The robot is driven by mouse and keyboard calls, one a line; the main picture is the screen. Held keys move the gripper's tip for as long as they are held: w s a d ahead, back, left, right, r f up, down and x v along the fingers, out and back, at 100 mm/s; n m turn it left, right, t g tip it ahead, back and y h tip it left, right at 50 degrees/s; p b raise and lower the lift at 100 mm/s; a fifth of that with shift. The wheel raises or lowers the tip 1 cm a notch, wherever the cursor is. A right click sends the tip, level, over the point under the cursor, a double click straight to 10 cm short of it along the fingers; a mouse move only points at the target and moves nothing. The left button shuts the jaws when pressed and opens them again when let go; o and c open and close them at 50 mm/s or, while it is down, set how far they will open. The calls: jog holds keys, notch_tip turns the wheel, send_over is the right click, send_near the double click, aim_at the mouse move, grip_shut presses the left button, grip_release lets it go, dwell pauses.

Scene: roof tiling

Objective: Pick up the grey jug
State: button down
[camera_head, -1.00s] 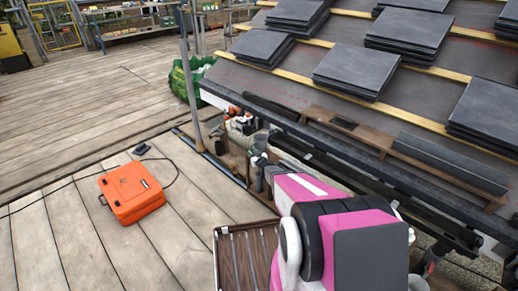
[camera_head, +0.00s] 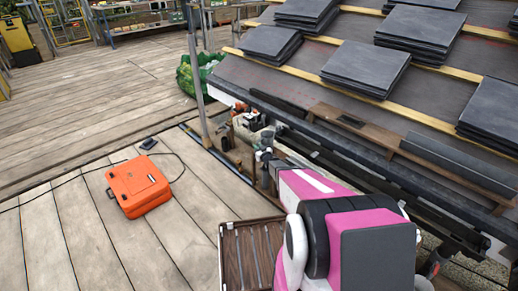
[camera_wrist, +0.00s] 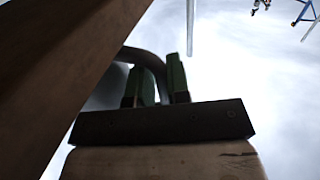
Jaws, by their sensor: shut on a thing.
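The grey jug shows in the wrist view as a curved grey handle (camera_wrist: 148,58) with part of a rounded grey body at the left. My gripper (camera_wrist: 156,86) has green fingers on either side of the handle and is shut on it. A dark brown beam hides much of the jug's left side. In the head view the end of my pink arm reaches to the cluttered strip beside the roof edge. A small grey shape (camera_head: 267,138) there looks like the jug, but my arm partly covers this spot.
The tiled roof with stacked slates (camera_head: 366,68) rises on the right. A scaffold pole (camera_head: 196,75) stands just left of the clutter. An orange case (camera_head: 138,186) with a cable lies on the planks at left. A green bag (camera_head: 190,75) is behind. Planks at left are mostly clear.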

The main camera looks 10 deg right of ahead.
aim_at(258, 142)
jog(key=shift+r, duration=1.55)
jog(key=shift+s+a+r, duration=2.75)
jog(key=shift+a+r, duration=0.95)
jog(key=shift+a, duration=1.15)
jog(key=shift+n, duration=0.4)
jog(key=w+d, duration=0.3)
jog(key=d, duration=0.1)
jog(key=w+d+f, duration=0.1)
jog(key=w+d, duration=0.2)
jog(key=d, duration=0.1)
jog(key=w+d+f, duration=0.1)
jog(key=w+d, duration=0.2)
jog(key=d, duration=0.1)
jog(key=shift+w, duration=0.15)
jog(key=shift+d+m, duration=0.15)
jog(key=shift+m, duration=0.15)
